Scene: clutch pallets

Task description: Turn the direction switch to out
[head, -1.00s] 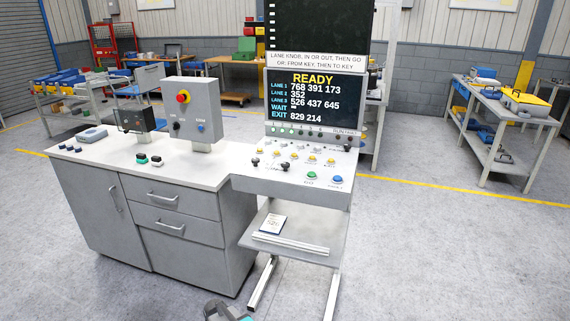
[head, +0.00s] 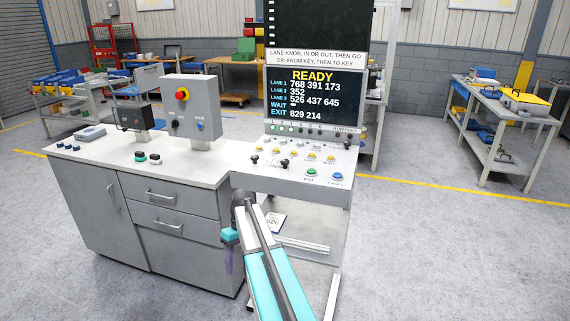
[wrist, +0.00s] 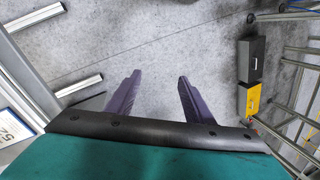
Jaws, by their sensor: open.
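The sloped control panel (head: 300,160) stands below the display screen in the head view. It carries two black knobs, a left one (head: 255,160) and a right one (head: 285,163); their labels are too small to read, so I cannot tell which is the direction switch or how it is set. My gripper (head: 229,262) hangs low in front of the drawer cabinet, below and left of the panel, touching no control. In the wrist view my gripper (wrist: 159,76) has its purple fingers apart, with only floor between them.
The screen (head: 315,95) reads READY. The panel also has yellow buttons, a green button (head: 311,173) and a blue button (head: 338,176). A grey box (head: 191,110) with a red button stands on the counter. A lower shelf with a booklet (head: 275,221) sits beneath the panel.

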